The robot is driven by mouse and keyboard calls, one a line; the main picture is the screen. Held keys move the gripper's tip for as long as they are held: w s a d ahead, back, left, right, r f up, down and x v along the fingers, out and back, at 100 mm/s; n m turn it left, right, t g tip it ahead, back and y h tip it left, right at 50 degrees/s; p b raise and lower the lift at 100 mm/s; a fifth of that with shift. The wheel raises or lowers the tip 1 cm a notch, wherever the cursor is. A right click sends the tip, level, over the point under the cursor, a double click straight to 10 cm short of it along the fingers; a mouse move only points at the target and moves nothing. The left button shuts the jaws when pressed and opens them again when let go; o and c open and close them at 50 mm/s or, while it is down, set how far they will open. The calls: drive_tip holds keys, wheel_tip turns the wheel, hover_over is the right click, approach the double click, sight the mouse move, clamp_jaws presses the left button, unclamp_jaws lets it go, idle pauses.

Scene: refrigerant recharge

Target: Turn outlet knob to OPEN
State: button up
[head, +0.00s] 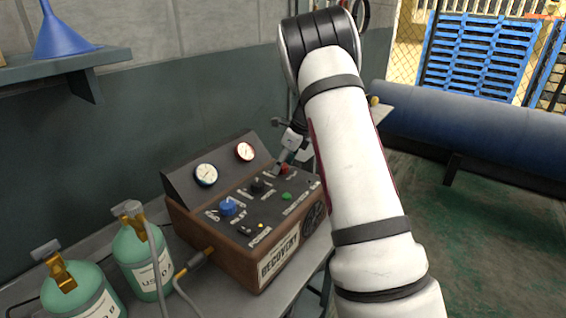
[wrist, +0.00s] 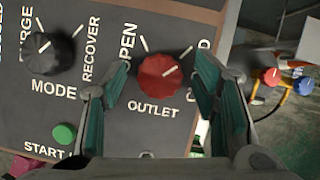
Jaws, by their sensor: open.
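The red outlet knob (wrist: 160,79) sits on the dark panel of the recovery machine (head: 262,235), above the word OUTLET in the wrist view. Its white pointer line aims up and right, toward a mark by a partly hidden label ending in D. The OPEN label (wrist: 127,42) is at its upper left. My gripper (wrist: 163,72) is open, with one teal-padded finger on each side of the knob. Gaps show between the pads and the knob, though depth is hard to judge. In the head view, my gripper (head: 282,162) is at the knob (head: 283,170), partly covering it.
The black mode knob (wrist: 48,54) and green start button (wrist: 64,133) lie left of the outlet knob. A blue knob (head: 229,206) and two gauges (head: 206,174) are on the machine. Green cylinders (head: 140,262) stand at its left. Red and blue valves (wrist: 271,76) show at right.

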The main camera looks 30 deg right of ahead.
drive_tip(key=c, duration=1.2)
drive_tip(key=shift+o, duration=0.2)
drive_tip(key=shift+n+b, duration=0.3)
drive_tip(key=n+g+y+b, duration=0.1)
drive_tip(key=n+b, duration=0.2)
drive_tip(key=shift+w+d+f, duration=0.1)
drive_tip(key=shift+w, duration=0.05)
drive_tip(key=n+g+b, duration=0.1)
drive_tip(key=n, duration=0.2)
drive_tip(key=n+g+y+b, duration=0.1)
drive_tip(key=n+b, duration=0.1)
drive_tip(key=shift+n, duration=0.4)
drive_tip(key=n+g+b, duration=0.1)
drive_tip(key=n+b, duration=0.1)
drive_tip(key=n, duration=0.2)
drive_tip(key=shift+w+g, duration=0.1)
drive_tip(key=shift+g, duration=0.3)
drive_tip(key=shift+n+g+h+b, duration=0.4)
drive_tip(key=shift+n+g, duration=0.3)
drive_tip(key=shift+n, duration=1.5)
